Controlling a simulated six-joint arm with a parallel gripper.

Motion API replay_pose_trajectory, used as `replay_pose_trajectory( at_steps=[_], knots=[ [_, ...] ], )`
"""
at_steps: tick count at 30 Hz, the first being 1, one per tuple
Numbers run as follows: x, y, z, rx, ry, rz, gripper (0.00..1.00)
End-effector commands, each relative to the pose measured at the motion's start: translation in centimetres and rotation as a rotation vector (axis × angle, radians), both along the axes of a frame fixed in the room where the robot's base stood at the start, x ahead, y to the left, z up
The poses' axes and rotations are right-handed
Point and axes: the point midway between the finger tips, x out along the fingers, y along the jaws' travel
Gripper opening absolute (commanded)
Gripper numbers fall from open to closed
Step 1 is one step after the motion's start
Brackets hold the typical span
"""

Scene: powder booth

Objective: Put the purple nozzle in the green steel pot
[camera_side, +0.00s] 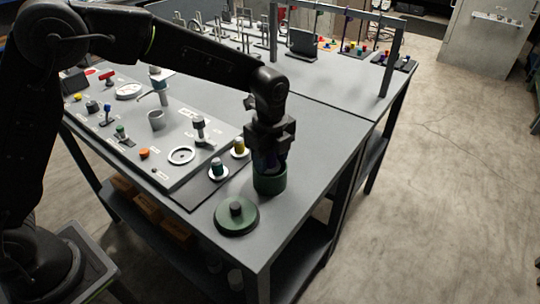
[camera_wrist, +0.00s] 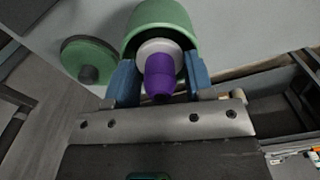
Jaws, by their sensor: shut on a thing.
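The purple nozzle (camera_wrist: 160,78), with a pale round flange, is between the two blue fingers of my gripper (camera_wrist: 160,82) in the wrist view. My gripper is shut on it. The green steel pot (camera_side: 270,181) stands on the grey table near its front right edge. My gripper (camera_side: 269,160) points down over the pot's mouth in the side view, and its fingertips reach the rim or slightly inside. The pot also shows in the wrist view (camera_wrist: 158,14), around and beyond the nozzle's flange. The side view hides most of the nozzle; I cannot tell whether it touches the pot.
A green lid (camera_side: 237,217) with a dark knob lies on the table in front of the pot. A yellow-topped nozzle (camera_side: 240,147) and a green-topped nozzle (camera_side: 218,169) stand left of it. A panel (camera_side: 180,130) with several fittings fills the table's left part. The table right of the pot is clear.

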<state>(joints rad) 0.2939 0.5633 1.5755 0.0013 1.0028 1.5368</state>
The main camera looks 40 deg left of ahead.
Motion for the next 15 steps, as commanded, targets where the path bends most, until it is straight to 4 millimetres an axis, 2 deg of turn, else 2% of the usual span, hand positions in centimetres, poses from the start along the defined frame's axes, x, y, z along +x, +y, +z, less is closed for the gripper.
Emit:
replay_pose_trajectory(
  at_steps=[12,13,15],
  knots=[
    [0.0,0.0,-0.16,0.0,0.0,0.0,0.24],
    [0.0,0.0,-0.16,0.0,0.0,0.0,0.49],
    [0.0,0.0,-0.16,0.0,0.0,0.0,0.56]
  ],
)
